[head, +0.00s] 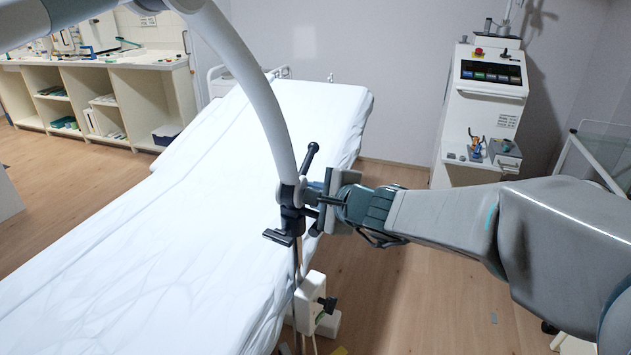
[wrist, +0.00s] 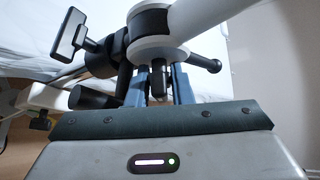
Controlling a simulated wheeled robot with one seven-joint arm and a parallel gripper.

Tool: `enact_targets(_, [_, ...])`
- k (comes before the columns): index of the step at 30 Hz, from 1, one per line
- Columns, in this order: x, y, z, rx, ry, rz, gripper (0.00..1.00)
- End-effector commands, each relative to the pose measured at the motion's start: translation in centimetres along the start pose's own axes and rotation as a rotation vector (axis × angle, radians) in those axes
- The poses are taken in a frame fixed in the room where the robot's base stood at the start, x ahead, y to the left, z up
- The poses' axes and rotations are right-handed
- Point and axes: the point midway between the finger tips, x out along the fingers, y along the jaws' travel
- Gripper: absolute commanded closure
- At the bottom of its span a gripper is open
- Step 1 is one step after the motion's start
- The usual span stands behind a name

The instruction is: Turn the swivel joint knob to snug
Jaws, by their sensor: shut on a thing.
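The swivel joint (head: 290,194) sits at the lower end of a curved white arm, beside the couch edge. My gripper (head: 317,197) reaches it from the right in the head view. In the wrist view my gripper (wrist: 155,85) has its two blue-grey fingers on either side of a small dark knob (wrist: 158,80) under the joint's white collar, and it is shut on it. The fingers hide part of the knob, and I cannot read its turn or any marking. In the head view the knob is hidden by the fingers and joint.
Black handles stick out near the joint: one upward (head: 310,157) and a T-shaped one (head: 279,237) at lower left. The white couch (head: 170,220) fills the left. A white clamp box (head: 310,300) is below. A console (head: 485,95) stands at the back right. Floor is clear between.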

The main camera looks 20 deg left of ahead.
Motion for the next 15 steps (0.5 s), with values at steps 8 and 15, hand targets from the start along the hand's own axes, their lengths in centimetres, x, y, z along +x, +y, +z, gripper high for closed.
enact_targets(8, [-0.21,-0.65,0.12,0.085,0.002,0.086,1.00])
enact_targets(15, [-0.17,-0.60,0.05,0.151,0.003,0.149,1.00])
